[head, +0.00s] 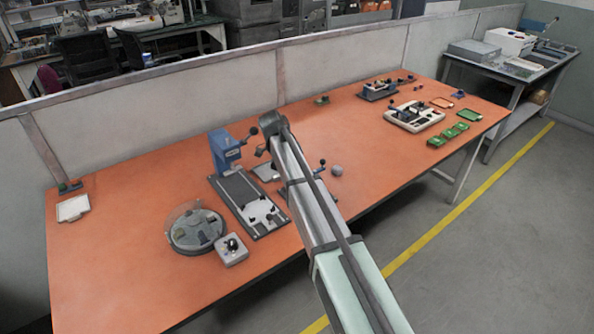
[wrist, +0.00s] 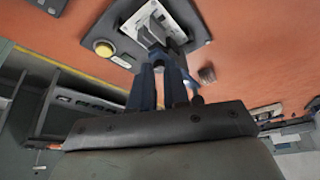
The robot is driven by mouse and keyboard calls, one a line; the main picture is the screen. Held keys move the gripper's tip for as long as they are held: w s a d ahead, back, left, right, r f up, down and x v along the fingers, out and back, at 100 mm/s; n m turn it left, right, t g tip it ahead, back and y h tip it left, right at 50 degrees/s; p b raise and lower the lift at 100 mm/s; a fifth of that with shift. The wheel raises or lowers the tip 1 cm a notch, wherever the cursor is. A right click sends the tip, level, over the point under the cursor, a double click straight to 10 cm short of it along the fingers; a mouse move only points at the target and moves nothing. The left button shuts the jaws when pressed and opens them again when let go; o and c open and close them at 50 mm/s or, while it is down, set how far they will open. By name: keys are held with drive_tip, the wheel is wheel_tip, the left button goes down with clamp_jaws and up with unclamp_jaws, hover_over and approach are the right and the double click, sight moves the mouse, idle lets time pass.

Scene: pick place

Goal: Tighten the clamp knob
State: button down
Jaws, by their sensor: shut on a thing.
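In the wrist view my gripper (wrist: 166,62) points at a small fixture, its dark blue fingers close together. They are shut on a dark part at the fixture, which I take to be the clamp knob (wrist: 150,37); the fingers partly hide it. The part stands by a pale metal block (wrist: 157,14) on a dark base plate (wrist: 117,30). In the head view my arm hides the gripper and most of this fixture; a pale corner of the fixture (head: 264,172) shows left of the arm.
A yellow button (wrist: 103,47) sits left of the fingers. In the head view a blue press (head: 226,152) with a lever stands left of my arm, near a round covered tray (head: 184,235) and a small grey box (head: 231,251).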

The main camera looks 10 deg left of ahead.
drive_tip(key=c, duration=1.1)
unclamp_jaws()
drive_tip(key=v, duration=1.4)
